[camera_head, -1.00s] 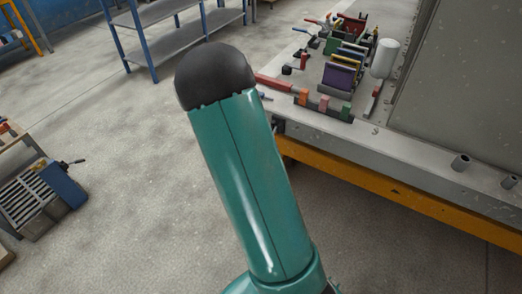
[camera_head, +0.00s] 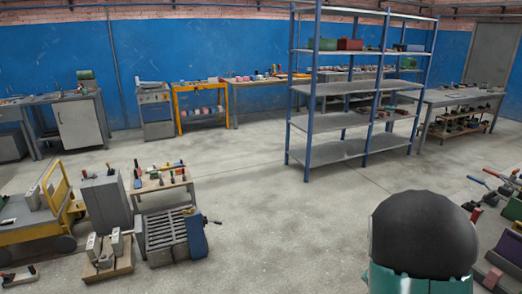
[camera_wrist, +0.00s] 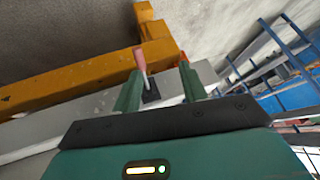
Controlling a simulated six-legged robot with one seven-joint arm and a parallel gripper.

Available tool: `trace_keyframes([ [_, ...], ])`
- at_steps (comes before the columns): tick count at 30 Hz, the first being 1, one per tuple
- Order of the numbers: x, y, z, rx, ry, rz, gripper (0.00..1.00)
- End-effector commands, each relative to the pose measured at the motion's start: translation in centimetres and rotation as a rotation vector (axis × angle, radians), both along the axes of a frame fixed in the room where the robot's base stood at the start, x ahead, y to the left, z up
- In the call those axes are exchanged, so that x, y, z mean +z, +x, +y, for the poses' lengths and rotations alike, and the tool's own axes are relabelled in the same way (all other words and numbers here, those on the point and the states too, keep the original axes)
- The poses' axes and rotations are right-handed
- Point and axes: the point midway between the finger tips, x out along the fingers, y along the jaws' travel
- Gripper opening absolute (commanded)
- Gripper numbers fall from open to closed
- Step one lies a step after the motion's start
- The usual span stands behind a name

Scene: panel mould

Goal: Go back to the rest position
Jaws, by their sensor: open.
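My gripper (camera_wrist: 160,86) shows in the wrist view with its two green fingers spread apart and nothing held between them. Beyond the fingers, a tool with a pinkish-red handle (camera_wrist: 140,60) and a dark base stands by a grey ledge (camera_wrist: 85,108). An orange beam (camera_wrist: 70,85) lies behind it. I cannot tell the distance between the fingers and this tool. In the head view only my dark, rounded arm joint shows at the lower right, and the gripper is hidden there.
A blue shelf rack (camera_head: 310,100) stands on open floor. At the lower left are a yellow cart (camera_head: 30,230), a small tool bench (camera_head: 160,185) and a slatted grey box (camera_head: 165,235). Coloured blocks and tools (camera_head: 510,210) crowd the right edge. The middle floor is clear.

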Motion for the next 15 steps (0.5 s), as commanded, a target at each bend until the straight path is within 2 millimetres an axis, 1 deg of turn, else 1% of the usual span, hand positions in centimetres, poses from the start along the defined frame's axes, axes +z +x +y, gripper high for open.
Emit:
trace_keyframes([
  [1,1.9,0.4,1.7,0.045,0.026,-0.011,0.42],
  [5,6.0,0.3,6.1,0.176,0.079,-0.010,0.42],
  [6,7.2,0.1,7.4,0.217,0.092,-0.008,0.42],
  [8,9.0,-0.4,9.3,0.281,0.106,-0.004,0.42],
  [9,10.3,-0.8,10.5,0.323,0.112,-0.001,0.42],
  [11,12.0,-1.6,12.3,0.385,0.119,0.005,0.42],
  [12,13.2,-2.2,13.4,0.427,0.120,0.009,0.42],
  [15,15.8,-4.1,16.0,0.530,0.117,0.024,0.42],
])
